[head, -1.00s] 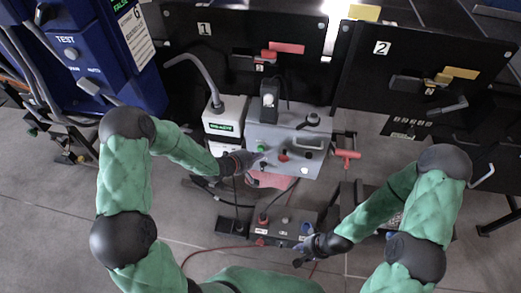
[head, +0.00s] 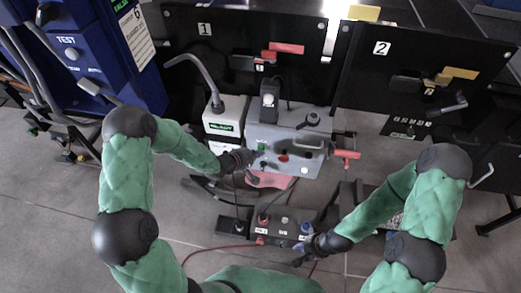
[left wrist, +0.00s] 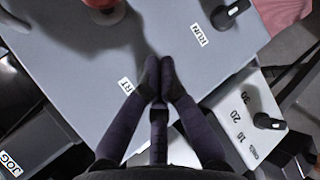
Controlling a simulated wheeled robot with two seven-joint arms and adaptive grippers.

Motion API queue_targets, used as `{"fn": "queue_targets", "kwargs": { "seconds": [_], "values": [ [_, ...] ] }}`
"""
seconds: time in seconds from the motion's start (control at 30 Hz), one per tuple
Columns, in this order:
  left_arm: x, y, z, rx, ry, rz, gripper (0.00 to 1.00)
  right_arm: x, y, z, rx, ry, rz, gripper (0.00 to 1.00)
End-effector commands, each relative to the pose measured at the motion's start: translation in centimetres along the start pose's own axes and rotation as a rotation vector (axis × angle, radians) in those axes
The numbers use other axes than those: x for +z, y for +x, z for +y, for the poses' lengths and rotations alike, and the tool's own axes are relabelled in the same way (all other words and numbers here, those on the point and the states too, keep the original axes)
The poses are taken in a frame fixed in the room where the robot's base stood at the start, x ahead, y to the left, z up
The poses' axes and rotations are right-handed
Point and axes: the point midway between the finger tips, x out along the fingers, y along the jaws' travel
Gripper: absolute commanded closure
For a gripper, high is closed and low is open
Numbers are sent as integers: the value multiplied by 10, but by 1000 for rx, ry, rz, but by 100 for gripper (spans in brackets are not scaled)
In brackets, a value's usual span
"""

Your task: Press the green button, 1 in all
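The grey control box (head: 300,165) stands at the centre in the head view. The green button (head: 262,146) is at the left of its top panel and shows only as a small patch. My left gripper (head: 255,156) is at the left edge of this panel, beside the button. In the left wrist view the left fingers (left wrist: 160,75) are together, with nothing between them, over the grey panel. They cover part of a label ending in "RT" (left wrist: 125,86); the button does not show there. My right gripper (head: 303,252) appears open and empty, low at the centre right.
A red button (head: 283,158) sits right of the green one. It also shows in the left wrist view (left wrist: 103,5), with a black RUN knob (left wrist: 231,12). A white box (head: 225,116) stands behind left. A lower pedal box (head: 285,226) stands in front.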

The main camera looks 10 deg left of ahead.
Motion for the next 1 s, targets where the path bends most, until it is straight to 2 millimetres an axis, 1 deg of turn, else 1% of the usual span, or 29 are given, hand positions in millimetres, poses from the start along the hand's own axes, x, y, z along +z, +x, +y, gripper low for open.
{"fn": "queue_targets", "kwargs": {
  "seconds": [0.73,1.0],
  "values": [
    [-3,4,3,2,0,1,100,0,-1,0,0,0,0,60],
    [0,-2,0,2,-1,1,100,0,-3,-1,0,0,0,60]
  ]
}}
